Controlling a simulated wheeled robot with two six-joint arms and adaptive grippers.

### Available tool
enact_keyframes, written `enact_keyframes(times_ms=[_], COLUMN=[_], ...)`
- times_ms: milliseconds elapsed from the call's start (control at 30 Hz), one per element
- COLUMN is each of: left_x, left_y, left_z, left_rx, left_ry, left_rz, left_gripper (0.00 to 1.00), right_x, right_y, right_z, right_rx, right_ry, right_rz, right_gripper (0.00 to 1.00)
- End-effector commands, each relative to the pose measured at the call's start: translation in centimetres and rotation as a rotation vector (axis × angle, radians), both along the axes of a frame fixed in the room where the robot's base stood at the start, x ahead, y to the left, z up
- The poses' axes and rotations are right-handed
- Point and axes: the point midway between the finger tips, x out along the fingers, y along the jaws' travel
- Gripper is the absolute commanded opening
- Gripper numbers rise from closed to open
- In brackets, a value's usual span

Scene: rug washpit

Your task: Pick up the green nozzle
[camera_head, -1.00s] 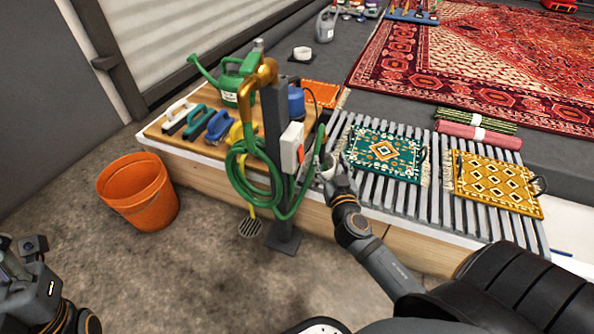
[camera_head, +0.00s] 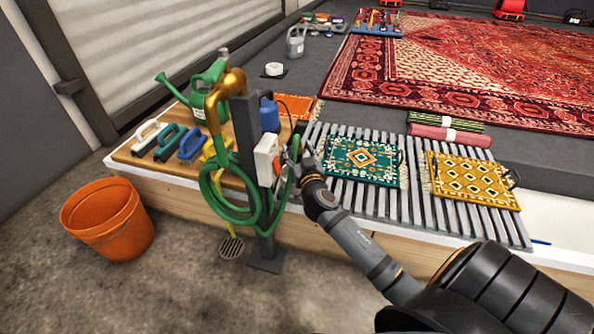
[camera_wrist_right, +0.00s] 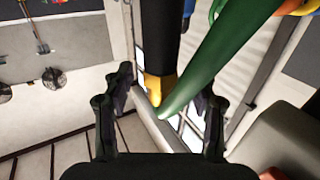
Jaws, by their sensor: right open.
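The green nozzle (camera_head: 295,148) hangs upright beside the dark post, at the end of the green hose. My right gripper (camera_head: 297,158) is at it, and the fingers partly hide it. In the right wrist view, a long green tapered piece (camera_wrist_right: 200,70), which looks like the nozzle, runs down between the two open fingers of my right gripper (camera_wrist_right: 162,100). It lies nearer the right finger, and I see no clear contact. A black bar with a yellow tip (camera_wrist_right: 160,85) shows beside it. My left gripper is out of view.
A slatted rack (camera_head: 400,205) with small rugs lies right. An orange bucket (camera_head: 105,222) stands left.

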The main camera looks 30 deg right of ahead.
Motion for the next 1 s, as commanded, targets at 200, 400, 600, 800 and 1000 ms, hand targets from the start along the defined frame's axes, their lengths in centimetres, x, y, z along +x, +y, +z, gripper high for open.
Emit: enact_keyframes(times_ms=[200, 400, 600, 800, 1000], left_x=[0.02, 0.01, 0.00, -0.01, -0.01], left_y=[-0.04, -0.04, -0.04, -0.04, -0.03], left_z=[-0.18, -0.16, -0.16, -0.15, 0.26], left_rx=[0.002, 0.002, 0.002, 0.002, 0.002], left_ry=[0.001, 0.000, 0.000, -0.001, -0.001], left_rz=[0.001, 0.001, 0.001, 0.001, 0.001], left_gripper=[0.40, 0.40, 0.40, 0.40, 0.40], right_x=[0.99, 0.96, 0.94, 0.95, 0.96], right_y=[-0.33, -0.32, -0.30, -0.28, -0.29], right_z=[0.05, 0.07, 0.07, 0.18, 0.74], right_rx=[0.000, 0.000, 0.000, -0.001, -0.001], right_ry=[0.001, 0.000, 0.000, -0.002, -0.003], right_rz=[0.001, 0.001, 0.001, 0.002, 0.002], right_gripper=[0.58, 0.45, 0.18, 0.00, 0.00])
